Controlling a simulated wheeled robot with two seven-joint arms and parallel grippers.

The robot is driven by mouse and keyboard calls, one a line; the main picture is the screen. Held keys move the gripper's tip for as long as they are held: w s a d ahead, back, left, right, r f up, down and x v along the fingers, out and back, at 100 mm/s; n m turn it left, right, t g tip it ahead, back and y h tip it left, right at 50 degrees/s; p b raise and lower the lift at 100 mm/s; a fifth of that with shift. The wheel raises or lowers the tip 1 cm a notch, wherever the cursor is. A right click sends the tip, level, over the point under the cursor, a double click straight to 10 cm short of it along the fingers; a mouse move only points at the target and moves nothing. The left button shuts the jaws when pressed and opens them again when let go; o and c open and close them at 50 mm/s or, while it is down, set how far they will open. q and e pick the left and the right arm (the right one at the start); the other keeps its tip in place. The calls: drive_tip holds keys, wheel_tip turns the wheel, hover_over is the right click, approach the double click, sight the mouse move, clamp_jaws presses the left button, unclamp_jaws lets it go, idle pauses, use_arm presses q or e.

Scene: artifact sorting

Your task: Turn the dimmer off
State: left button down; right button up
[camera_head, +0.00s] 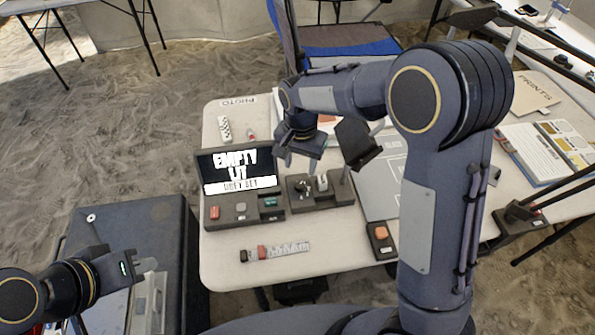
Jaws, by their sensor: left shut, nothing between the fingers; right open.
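A small dark control box (328,202) stands on the pale table, right of the display unit. It carries a dark knob-like part (303,188) and a light upright part (322,182); I cannot tell which is the dimmer, or its setting. My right gripper (299,160) hangs above and behind this box, fingers pointing down, open and empty, apparently apart from it. My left gripper (152,266) is at the lower left over a dark case, away from the box, shut and empty.
A colour scale strip (275,251) lies in front. A box with an orange button (381,234) is at the right. My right arm hides part of the table.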

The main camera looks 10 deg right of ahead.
sight(300, 185)
wheel_tip(300, 185, down, 8)
drive_tip(key=shift+r, duration=0.1)
drive_tip(key=shift+c, duration=0.5)
drive_tip(key=c, duration=0.9)
drive_tip(key=shift+n, duration=0.3)
drive_tip(key=n+b, duration=0.1)
drive_tip(key=n, duration=0.2)
drive_tip(key=shift+n, duration=0.3)
drive_tip(key=shift+n+b, duration=0.35)
drive_tip(key=shift+n, duration=1.95)
